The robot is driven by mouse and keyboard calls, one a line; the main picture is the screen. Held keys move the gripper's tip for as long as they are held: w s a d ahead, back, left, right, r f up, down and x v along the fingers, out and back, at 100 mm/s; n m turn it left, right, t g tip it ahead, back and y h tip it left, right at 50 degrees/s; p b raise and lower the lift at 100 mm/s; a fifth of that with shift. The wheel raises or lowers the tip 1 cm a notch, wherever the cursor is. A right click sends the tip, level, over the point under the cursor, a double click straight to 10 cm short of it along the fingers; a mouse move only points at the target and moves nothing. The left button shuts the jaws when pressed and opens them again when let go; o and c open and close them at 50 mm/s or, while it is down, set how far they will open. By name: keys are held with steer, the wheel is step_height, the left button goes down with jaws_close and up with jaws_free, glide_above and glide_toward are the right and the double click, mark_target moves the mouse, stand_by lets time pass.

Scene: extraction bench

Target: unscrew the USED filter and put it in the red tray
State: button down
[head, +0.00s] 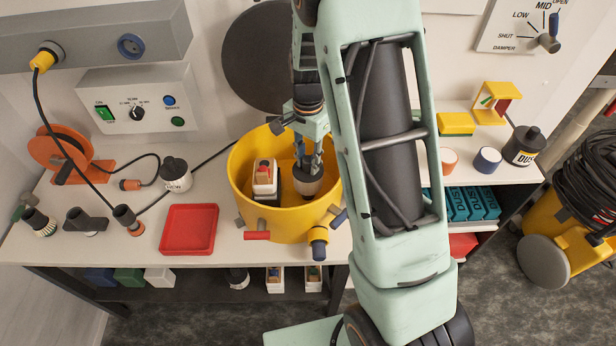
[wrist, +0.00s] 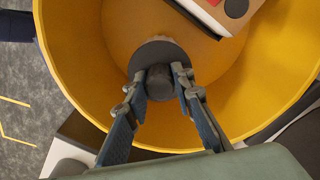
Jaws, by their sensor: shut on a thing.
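My gripper (head: 308,160) reaches down into a round yellow tub (head: 243,205) on the bench. Its fingers are shut on the dark top of a filter (head: 306,186), which looks upright. In the wrist view, the two fingertips (wrist: 159,78) press on both sides of the filter's dark grey knob (wrist: 158,88), above a wider dark disc. No label reading USED can be made out, and I cannot tell whether the filter is still screwed in. The red tray (head: 188,229) lies flat and empty on the bench, left of the tub.
A white block-like item (head: 264,178) stands in the tub, left of the filter; it also shows in the wrist view (wrist: 215,12). The tub wall (wrist: 70,70) surrounds my fingers. A labelled dark-topped jar (head: 176,175) and a cable connector (head: 128,184) stand behind the tray.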

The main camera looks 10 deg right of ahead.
steer(key=n+b, duration=0.1)
steer(key=n, duration=0.5)
steer(key=shift+n, duration=0.3)
steer(key=n, duration=0.3)
steer(key=shift+n+b, duration=0.3)
steer(key=shift+n, duration=0.1)
steer(key=n, duration=0.3)
steer(key=shift+r+n, duration=0.1)
steer(key=shift+n, duration=0.3)
steer(key=n+p, duration=0.2)
steer(key=n, duration=0.4)
steer(key=shift+r+n, duration=0.1)
steer(key=shift+n, duration=0.2)
steer(key=n+p, duration=0.1)
steer(key=n, duration=0.3)
steer(key=shift+p, duration=0.35)
steer(key=shift+n, duration=0.9)
